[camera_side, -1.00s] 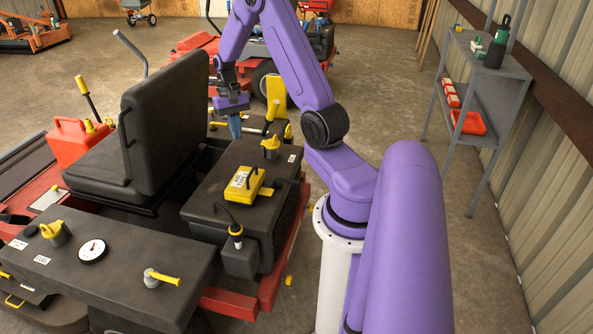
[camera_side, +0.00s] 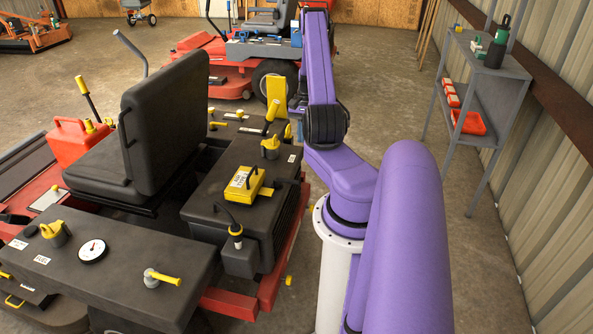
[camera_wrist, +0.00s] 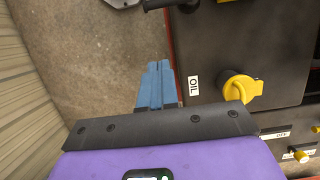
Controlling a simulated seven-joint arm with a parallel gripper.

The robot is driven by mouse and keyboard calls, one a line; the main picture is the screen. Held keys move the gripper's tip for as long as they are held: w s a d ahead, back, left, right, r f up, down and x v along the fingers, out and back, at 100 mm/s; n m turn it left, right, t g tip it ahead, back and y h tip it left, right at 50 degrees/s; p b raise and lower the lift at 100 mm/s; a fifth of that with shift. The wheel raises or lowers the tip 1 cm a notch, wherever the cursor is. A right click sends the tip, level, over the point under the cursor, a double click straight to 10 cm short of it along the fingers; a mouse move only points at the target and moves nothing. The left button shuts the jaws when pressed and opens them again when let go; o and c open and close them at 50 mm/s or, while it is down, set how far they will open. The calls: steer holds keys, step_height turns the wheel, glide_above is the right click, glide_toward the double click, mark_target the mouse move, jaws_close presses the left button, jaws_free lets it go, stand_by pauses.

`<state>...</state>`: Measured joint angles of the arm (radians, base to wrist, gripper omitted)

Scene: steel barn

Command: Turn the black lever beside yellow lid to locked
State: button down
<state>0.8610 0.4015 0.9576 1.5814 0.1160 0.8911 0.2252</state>
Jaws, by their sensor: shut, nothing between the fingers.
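A yellow lid (camera_side: 244,185) with a white label and dark handle sits on the black console. A black bar (camera_wrist: 165,4), probably this lever, sticks out past the console edge at the top of the wrist view. My gripper (camera_wrist: 154,66) shows blue fingers shut together, empty, above floor beside the console edge.
A yellow cap (camera_wrist: 240,90) beside an OIL label stands right of my fingers; it also shows in the side view (camera_side: 271,146). The black seat (camera_side: 165,120) stands left. Concrete floor (camera_wrist: 90,60) beside the machine is clear.

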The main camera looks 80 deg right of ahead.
steer(key=a+f, duration=0.7)
steer(key=f, duration=0.3)
steer(key=shift+f, duration=0.15)
stand_by(0.4)
